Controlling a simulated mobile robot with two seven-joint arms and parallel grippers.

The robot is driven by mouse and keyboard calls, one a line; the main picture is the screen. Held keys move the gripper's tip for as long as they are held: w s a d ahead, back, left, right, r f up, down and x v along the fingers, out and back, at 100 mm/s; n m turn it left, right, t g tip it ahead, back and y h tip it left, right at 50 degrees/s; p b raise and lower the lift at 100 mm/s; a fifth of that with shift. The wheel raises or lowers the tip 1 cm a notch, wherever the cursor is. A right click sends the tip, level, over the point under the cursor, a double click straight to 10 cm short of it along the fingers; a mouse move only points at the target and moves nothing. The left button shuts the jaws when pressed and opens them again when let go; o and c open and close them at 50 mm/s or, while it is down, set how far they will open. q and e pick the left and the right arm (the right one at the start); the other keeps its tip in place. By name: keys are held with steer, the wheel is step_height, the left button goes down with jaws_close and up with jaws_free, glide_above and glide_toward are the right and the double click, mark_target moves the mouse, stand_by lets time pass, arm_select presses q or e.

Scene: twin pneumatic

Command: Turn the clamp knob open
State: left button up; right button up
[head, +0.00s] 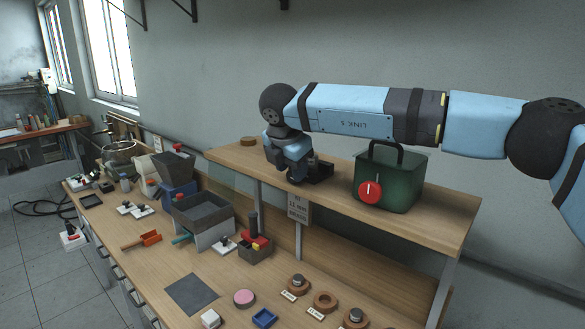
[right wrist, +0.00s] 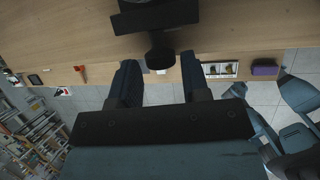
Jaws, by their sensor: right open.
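A black clamp (head: 319,171) sits on the raised wooden shelf, beside my right gripper (head: 293,172). In the right wrist view the black clamp body (right wrist: 155,18) is at the top centre, and its round dark knob (right wrist: 160,52) points toward the gripper. My right gripper (right wrist: 159,62) is open, with its two fingers apart on either side of the knob's line. The knob is at the level of the fingertips, with a gap on each side. In the head view the gripper and wrist hide most of the knob. My left gripper is not in view.
A green box (head: 405,185) with a red round knob (head: 369,192) stands right of the clamp on the shelf (head: 455,215). A wooden disc (head: 248,141) lies to the left. The lower bench holds grey bins (head: 202,215), a pink disc (head: 244,298) and wooden rings (head: 325,301).

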steer(key=shift+x, duration=0.95)
steer(key=shift+c, duration=0.2)
steer(key=c, duration=0.6)
steer(key=shift+w+a+n+g+h, duration=0.15)
steer(key=shift+n+g+h, duration=0.15)
steer(key=shift+g+h, duration=0.65)
steer(key=o, duration=0.6)
steer(key=shift+o, duration=0.2)
steer(key=shift+r, duration=0.1)
